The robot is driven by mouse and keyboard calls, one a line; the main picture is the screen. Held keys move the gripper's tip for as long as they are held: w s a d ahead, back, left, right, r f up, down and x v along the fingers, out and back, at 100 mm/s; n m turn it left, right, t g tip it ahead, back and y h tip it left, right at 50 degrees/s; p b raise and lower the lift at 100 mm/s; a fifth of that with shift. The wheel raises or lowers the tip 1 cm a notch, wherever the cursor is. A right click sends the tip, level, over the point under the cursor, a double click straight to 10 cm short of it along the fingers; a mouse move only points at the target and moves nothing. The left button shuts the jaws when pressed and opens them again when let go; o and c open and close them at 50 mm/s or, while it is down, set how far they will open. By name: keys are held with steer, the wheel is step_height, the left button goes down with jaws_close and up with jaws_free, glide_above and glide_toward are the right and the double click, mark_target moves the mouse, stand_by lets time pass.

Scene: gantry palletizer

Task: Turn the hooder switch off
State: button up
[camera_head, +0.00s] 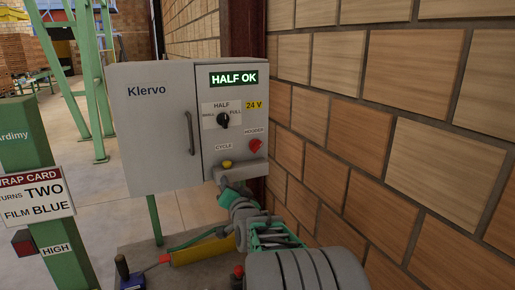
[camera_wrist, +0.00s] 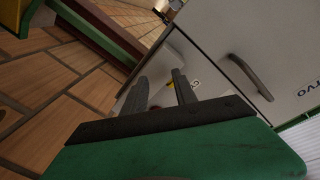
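The hooder switch is a red knob (camera_head: 255,146) under the "HOODER" label (camera_head: 254,131) on the right-hand panel of the grey Klervo cabinet (camera_head: 155,130). Its exact setting is too small to read. My gripper (camera_head: 223,182) is low in front of that panel, below and left of the red knob, near the yellow button (camera_head: 227,164). In the wrist view my gripper (camera_wrist: 159,76) has its two dark fingers apart, with nothing held between them.
A black selector (camera_head: 223,120) sits above under a lit "HALF OK" display (camera_head: 233,78). The cabinet has a dark door handle (camera_head: 190,133). A brick wall (camera_head: 400,120) closes in on the right. A green post (camera_head: 40,190) with a wrap card (camera_head: 35,195) stands left.

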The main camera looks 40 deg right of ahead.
mark_target(257, 149)
steer(key=s+d+r+m+t+h, duration=0.1)
steer(key=s+d+r+m+h, duration=0.15)
steer(key=d, duration=0.25)
steer(key=s+d+r+m+t+h, duration=0.1)
steer(key=d+r+m+h, duration=0.1)
steer(key=d+r, duration=0.15)
steer(key=shift+n, duration=0.25)
steer(key=p+x, duration=0.1)
steer(key=x, duration=0.1)
steer(key=p+x, duration=0.1)
steer(key=x, duration=0.1)
steer(key=f+p+x, duration=0.1)
steer(key=x, duration=0.2)
steer(key=shift+d, duration=0.3)
steer(key=shift+w+d, duration=0.2)
steer(key=shift+c, duration=0.2)
jaws_close()
steer(key=shift+f, duration=0.1)
